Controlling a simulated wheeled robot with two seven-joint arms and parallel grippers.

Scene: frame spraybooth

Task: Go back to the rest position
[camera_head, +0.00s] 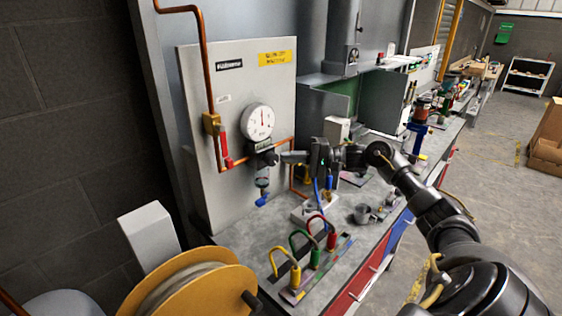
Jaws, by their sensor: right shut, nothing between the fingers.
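My right arm comes in from the lower right and reaches over the bench. My right gripper (288,157) is shut and empty. It points left, close to the dark regulator (264,150) under the round white pressure gauge (258,122). I cannot tell whether the fingertips touch the regulator. The gauge and copper pipe (205,70) are fixed on an upright grey panel (190,90). A red-handled valve (223,147) sits on the pipe left of the gauge. My left gripper is not in view.
Padlocks with yellow, green and red shackles (313,255) stand at the bench's front. A yellow hose reel (190,290) fills the lower left. Small metal parts (363,213) lie below my forearm. Open floor (490,180) lies to the right, with a cardboard box (547,140) beyond.

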